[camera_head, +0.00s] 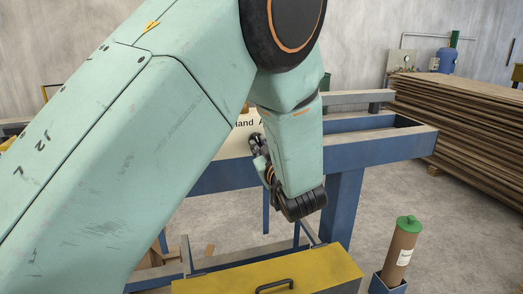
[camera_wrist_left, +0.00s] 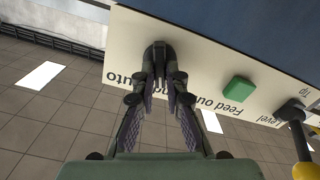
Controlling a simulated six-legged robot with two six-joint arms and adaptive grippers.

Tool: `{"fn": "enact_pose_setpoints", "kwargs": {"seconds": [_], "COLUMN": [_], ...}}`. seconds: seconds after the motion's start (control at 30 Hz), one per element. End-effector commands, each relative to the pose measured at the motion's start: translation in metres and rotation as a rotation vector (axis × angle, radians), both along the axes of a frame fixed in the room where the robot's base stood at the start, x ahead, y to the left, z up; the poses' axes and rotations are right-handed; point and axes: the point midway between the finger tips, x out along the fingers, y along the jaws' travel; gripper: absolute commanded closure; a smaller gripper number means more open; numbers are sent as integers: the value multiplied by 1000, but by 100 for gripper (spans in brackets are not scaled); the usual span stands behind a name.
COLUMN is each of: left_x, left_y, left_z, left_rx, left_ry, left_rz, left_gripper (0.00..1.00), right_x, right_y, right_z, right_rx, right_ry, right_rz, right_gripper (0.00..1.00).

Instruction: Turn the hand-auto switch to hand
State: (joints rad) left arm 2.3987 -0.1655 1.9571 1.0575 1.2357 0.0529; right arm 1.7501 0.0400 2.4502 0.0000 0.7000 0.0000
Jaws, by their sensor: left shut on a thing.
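The cream control panel (camera_head: 241,146) carries the letters "Hand A" in the head view; my arm covers much of it. In the left wrist view the panel (camera_wrist_left: 215,65) appears upside down. The dark hand-auto switch (camera_wrist_left: 158,51) stands out from it, with "Auto" readable to its left and the other word mostly behind my fingers. My left gripper (camera_wrist_left: 161,82) is shut on the switch, a finger on each side. In the head view the left gripper (camera_head: 257,147) is at the panel, partly hidden by my wrist. I cannot tell which way the switch points.
A yellow-tipped lever (camera_wrist_left: 301,145) is farther right. A blue frame (camera_head: 384,146), a yellow box (camera_head: 319,268) and a brown tube (camera_head: 401,248) stand around.

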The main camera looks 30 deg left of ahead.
Motion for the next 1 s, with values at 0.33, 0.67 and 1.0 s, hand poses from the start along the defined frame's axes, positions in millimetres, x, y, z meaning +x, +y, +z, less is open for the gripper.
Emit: {"fn": "enact_pose_setpoints", "kwargs": {"seconds": [0.33, 0.67, 1.0], "left_x": [0, 0, 0], "left_y": [0, 0, 0], "left_z": [-2, 0, -1], "left_rx": [-162, -173, -171], "left_ry": [-196, -204, -203], "left_rz": [-1, -2, -1], "left_gripper": [100, 100, 65], "right_x": [0, 0, 0], "right_y": [0, 0, 0], "right_z": [-28, -27, -27], "right_rx": [0, 0, 0], "right_ry": [0, 0, 0], "right_rz": [0, 0, 0], "right_gripper": [100, 100, 100]}}
